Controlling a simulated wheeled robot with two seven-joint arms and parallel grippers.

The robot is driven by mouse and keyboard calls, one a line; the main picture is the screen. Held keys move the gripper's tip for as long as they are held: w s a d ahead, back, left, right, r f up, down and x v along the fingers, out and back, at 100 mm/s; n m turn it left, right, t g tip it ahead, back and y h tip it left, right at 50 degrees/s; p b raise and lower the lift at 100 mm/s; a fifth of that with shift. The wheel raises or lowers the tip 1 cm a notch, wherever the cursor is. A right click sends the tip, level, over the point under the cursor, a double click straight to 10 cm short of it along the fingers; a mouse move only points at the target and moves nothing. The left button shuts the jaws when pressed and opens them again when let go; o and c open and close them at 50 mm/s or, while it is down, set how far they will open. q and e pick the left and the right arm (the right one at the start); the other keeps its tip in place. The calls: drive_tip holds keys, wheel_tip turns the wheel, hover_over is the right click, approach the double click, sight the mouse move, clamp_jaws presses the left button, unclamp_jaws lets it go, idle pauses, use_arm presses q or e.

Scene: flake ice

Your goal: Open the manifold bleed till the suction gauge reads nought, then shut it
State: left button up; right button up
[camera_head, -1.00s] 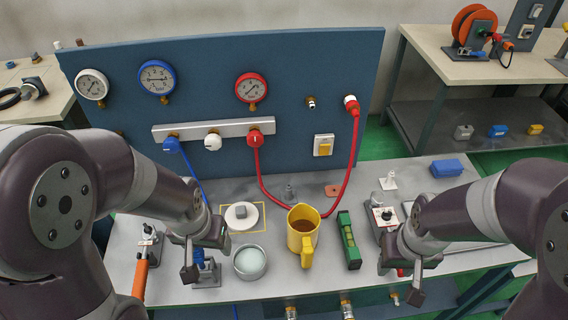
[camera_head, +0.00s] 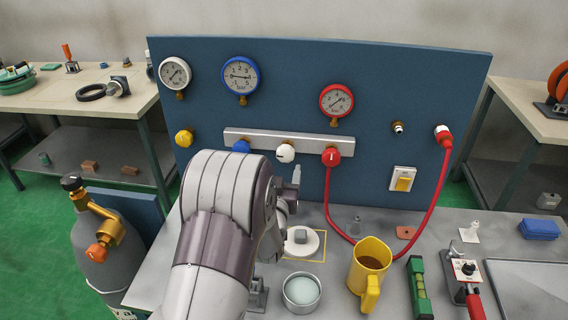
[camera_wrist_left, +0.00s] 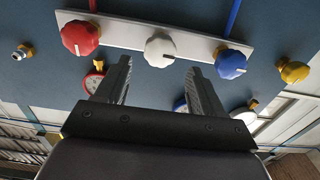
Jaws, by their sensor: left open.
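The manifold bar (camera_head: 262,143) on the blue panel carries a blue knob (camera_head: 241,147), a white knob (camera_head: 285,153) and a red knob (camera_head: 332,156). A blue-rimmed gauge (camera_head: 241,75) and a red-rimmed gauge (camera_head: 337,101) are above it; the blue one's needle lies nearly level, its exact reading too small to tell. My left gripper (camera_head: 294,188) is just below the white knob, largely behind my forearm. In the left wrist view its open, empty fingers (camera_wrist_left: 160,78) point at the panel, with the white knob (camera_wrist_left: 159,48) beyond the gap, apart from them. My right gripper is out of view.
A yellow knob (camera_head: 184,138) and a white-rimmed gauge (camera_head: 174,73) are at the panel's left. A red hose (camera_head: 400,246) loops to the right. A yellow jug (camera_head: 371,262), a metal bowl (camera_head: 302,291) and a green level (camera_head: 419,287) stand on the bench below.

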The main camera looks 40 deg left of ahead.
sight(285, 156)
use_arm(q)
drive_tip(key=shift+x, duration=2.25)
drive_tip(key=shift+w+f+b, duration=0.1)
drive_tip(key=shift+w+b, duration=0.05)
drive_tip(key=shift+b, duration=0.2)
drive_tip(key=shift+a, duration=0.1)
drive_tip(key=c, duration=0.8)
drive_tip(key=m+b, duration=0.2)
drive_tip(key=m, duration=0.5)
drive_tip(key=m+b, duration=0.2)
drive_tip(key=m, duration=0.6)
drive_tip(key=shift+f+b, duration=0.2)
drive_tip(key=shift+b, duration=0.2)
drive_tip(key=m, duration=0.2)
drive_tip(key=shift+m, duration=0.3)
drive_tip(key=o, duration=0.8)
drive_tip(key=shift+r, duration=0.3)
drive_tip(key=shift+c, duration=0.2)
